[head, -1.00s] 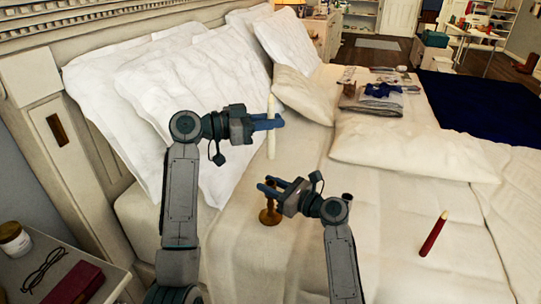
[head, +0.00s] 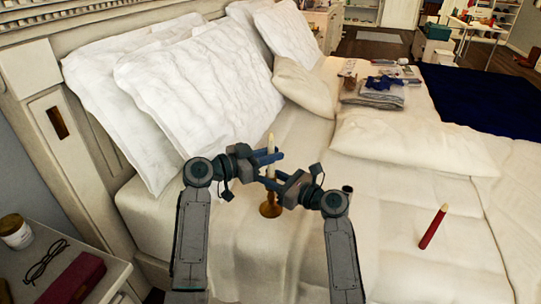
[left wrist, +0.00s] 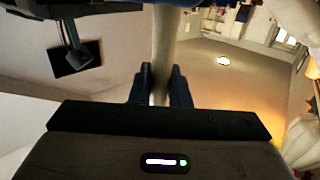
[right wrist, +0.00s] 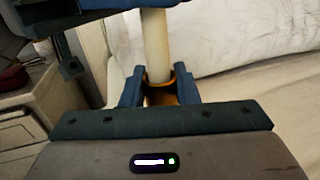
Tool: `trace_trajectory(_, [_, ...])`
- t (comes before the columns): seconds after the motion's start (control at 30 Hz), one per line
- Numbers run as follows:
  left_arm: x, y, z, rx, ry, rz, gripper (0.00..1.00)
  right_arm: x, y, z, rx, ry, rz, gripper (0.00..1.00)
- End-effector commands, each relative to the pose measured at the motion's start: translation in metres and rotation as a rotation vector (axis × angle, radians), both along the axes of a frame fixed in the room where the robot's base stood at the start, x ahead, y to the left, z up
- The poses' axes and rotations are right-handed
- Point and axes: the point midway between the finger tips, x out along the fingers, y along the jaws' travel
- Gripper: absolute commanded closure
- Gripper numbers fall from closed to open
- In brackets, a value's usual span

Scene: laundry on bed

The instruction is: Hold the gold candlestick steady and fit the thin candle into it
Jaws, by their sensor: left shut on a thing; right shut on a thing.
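The thin cream candle (head: 271,141) stands upright in my left gripper (head: 267,157), directly above the gold candlestick (head: 270,210). The left wrist view shows the candle (left wrist: 161,65) between the shut fingers. My right gripper (head: 267,182) is shut on the upper part of the candlestick, whose base is on the bed. In the right wrist view, the candle's lower end (right wrist: 155,35) reaches the candlestick's cup (right wrist: 160,92) and appears within its rim; how deep it sits is hidden.
A red candle (head: 433,227) is on the bed at the right. White pillows (head: 195,90) lie along the headboard, and folded clothes (head: 375,92) lie farther back. A nightstand (head: 60,250) with glasses, a jar and a red box is at the lower left.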

Motion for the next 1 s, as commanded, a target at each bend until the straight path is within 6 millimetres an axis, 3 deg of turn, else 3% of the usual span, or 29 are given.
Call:
trace_trajectory(0.33, [0.0, 0.0, -0.004, -0.001, 0.0, 0.0, 1.0, 0.0, 0.0, 0.0, 0.0, 0.0, 0.0, 1.0])
trace_trajectory(0.37, [0.0, 0.0, -0.004, -0.001, 0.0, 0.0, 0.82, 0.0, 0.0, 0.0, 0.0, 0.0, 0.0, 1.0])
trace_trajectory(0.47, [0.0, 0.0, -0.004, -0.001, 0.0, 0.0, 0.62, 0.0, 0.0, 0.0, -0.001, 0.001, 0.0, 1.0])
trace_trajectory(0.8, [0.0, 0.0, 0.0, -0.001, -0.003, 0.0, 0.62, 0.0, 0.0, 0.0, -0.001, 0.001, 0.0, 1.0])
trace_trajectory(1.0, [-0.013, 0.026, 0.0, 0.004, -0.003, 0.002, 0.62, 0.0, 0.0, 0.0, -0.001, 0.001, 0.0, 1.0])
